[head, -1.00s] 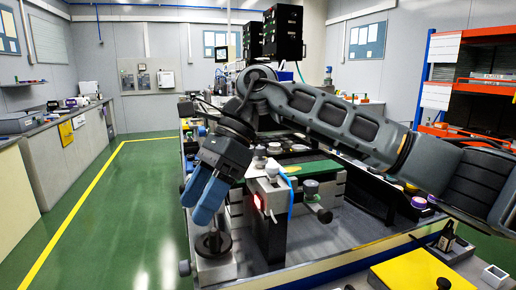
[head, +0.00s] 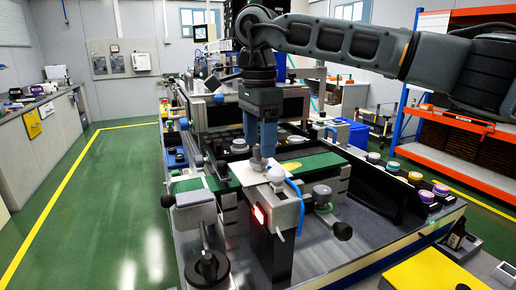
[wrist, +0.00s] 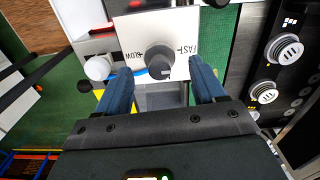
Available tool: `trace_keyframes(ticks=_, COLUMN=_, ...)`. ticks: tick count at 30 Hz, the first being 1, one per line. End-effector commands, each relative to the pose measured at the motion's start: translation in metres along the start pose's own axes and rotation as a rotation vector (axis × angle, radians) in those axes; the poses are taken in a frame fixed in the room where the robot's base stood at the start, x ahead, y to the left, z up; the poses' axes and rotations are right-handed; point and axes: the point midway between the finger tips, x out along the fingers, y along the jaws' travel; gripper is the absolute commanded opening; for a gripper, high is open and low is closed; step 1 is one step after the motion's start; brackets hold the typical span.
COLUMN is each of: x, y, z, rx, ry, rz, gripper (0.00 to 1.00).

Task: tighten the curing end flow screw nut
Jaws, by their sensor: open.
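The flow screw nut (wrist: 160,62) is a dark round knob with a white mark. It stands on a white plate (wrist: 135,28) lettered SLOW and FAST. In the head view the knob (head: 258,162) sits upright on the plate near the front of the bench. My gripper (head: 262,148) points straight down above the plate. In the wrist view my gripper (wrist: 162,72) is open, with one blue finger on each side of the knob and visible gaps between. How deep the fingertips reach around it is hard to tell.
A smaller pale knob (wrist: 98,68) stands close to the left finger. A blue hose (head: 292,188) and a grey valve block (head: 280,207) are just in front of the plate. Several capped jars (head: 415,178) line the bench's right edge. Green floor (head: 110,215) lies open at left.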

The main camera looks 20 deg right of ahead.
Motion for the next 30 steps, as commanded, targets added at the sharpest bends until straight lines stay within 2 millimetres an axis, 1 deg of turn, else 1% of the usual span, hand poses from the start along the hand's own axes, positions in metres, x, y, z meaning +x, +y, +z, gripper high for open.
trace_keyframes(ticks=3, x=0.015, y=0.000, z=0.000, rx=0.000, ry=-0.002, rz=0.001, gripper=0.69)
trace_keyframes(ticks=7, x=0.025, y=0.000, z=0.000, rx=0.000, ry=-0.002, rz=-0.001, gripper=0.69)
trace_keyframes(ticks=10, x=0.029, y=0.000, z=0.001, rx=0.000, ry=-0.001, rz=-0.001, gripper=0.69)
trace_keyframes(ticks=17, x=0.029, y=0.000, z=0.001, rx=0.000, ry=-0.001, rz=-0.001, gripper=0.69)
trace_keyframes(ticks=30, x=0.029, y=0.000, z=0.001, rx=0.000, ry=-0.001, rz=-0.001, gripper=0.27)
